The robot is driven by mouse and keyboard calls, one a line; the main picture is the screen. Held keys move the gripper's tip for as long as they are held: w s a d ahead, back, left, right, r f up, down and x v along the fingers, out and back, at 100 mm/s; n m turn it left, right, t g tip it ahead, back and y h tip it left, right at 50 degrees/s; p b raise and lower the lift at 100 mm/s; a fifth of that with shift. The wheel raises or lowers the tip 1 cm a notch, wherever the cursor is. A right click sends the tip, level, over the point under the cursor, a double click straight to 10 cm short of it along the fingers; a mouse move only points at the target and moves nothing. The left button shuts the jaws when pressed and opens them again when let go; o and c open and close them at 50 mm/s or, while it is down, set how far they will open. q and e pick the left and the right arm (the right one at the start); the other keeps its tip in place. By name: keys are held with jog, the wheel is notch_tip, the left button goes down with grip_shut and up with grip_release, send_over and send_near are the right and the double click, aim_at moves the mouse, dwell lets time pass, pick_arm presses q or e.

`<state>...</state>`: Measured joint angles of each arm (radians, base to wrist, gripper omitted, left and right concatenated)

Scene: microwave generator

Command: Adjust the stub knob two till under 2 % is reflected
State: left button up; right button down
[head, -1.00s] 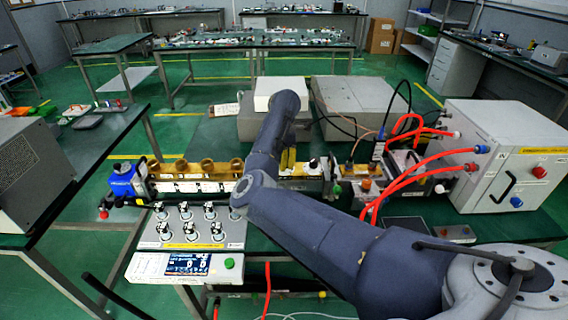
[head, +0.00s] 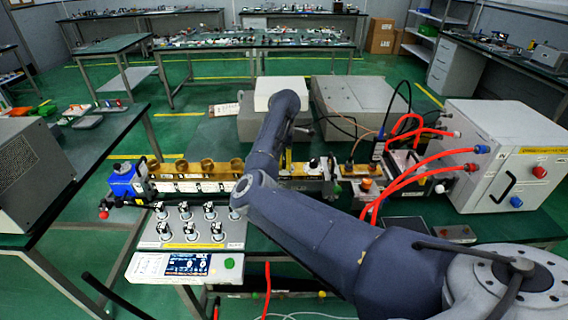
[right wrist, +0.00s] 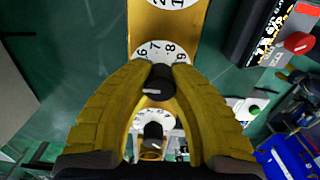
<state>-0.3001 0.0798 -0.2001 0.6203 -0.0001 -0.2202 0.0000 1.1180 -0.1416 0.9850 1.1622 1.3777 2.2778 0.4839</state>
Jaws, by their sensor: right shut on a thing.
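My right gripper (right wrist: 160,72) has its yellow fingers closed around a black knob (right wrist: 159,83) on a white numbered dial (right wrist: 150,50), with figures around 6 to 8 showing. Which stub number this knob has cannot be read. A second black knob (right wrist: 153,134) stands on another dial below it, and part of a third dial (right wrist: 172,3) shows at the top. In the head view the right gripper (head: 286,158) is over the brass waveguide row, mostly behind my forearm. The display panel (head: 184,264) is lit, but its reading is too small to tell. My left gripper is not in view.
A panel of several small black controls (head: 190,228) stands in front of the row. A blue device (head: 124,182) is at the row's left end. Red hoses (head: 418,178) run to a white cabinet (head: 510,150) at the right.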

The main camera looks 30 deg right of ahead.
aim_at(285, 160)
jog(key=c, duration=1.1)
grip_release()
jog(key=shift+o, duration=0.2)
notch_tip(285, 160, up, 12)
